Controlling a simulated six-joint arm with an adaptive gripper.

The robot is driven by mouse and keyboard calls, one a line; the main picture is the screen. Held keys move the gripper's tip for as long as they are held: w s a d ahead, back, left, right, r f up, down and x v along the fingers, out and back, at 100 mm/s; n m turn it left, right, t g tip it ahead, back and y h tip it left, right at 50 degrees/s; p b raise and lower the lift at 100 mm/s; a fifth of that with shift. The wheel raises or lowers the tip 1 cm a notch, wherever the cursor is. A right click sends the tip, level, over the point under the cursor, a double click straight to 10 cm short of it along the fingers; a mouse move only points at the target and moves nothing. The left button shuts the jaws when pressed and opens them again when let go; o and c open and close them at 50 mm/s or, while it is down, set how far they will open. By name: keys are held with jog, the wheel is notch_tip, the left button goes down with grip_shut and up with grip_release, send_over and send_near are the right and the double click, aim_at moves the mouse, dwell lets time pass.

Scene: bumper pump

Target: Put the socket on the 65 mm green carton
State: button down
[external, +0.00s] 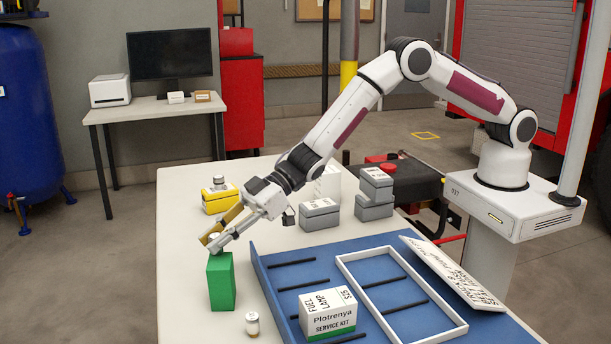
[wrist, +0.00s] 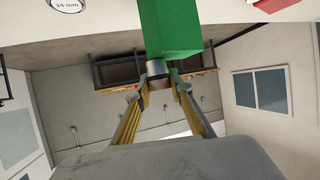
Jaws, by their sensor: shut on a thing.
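The green carton (external: 221,283) stands upright on the pale table, left of the blue tray. My gripper (external: 212,242) is at its top, reaching down from the upper right. In the wrist view my gripper (wrist: 161,84) is shut on a small metallic socket (wrist: 156,69), which sits between the fingertips. The socket's pale top shows between the fingers in the external view (external: 214,238). The green carton in the wrist view (wrist: 170,28) is right beside the socket's end. I cannot tell whether they touch or a small gap remains.
A small white-topped cylinder (external: 252,323) stands in front of the carton. A yellow carton (external: 219,199) with a small cylinder on it is behind. Grey boxes (external: 375,205) stand further back. The blue tray (external: 275,250) holds a white frame and a service kit box (external: 328,312).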

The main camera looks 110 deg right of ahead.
jog(key=c, duration=1.8)
grip_release()
jog(key=shift+f, duration=0.1)
jog(key=shift+s+d+r, duration=0.1)
jog(key=shift+s+r, duration=0.25)
jog(key=shift+v, duration=5.6)
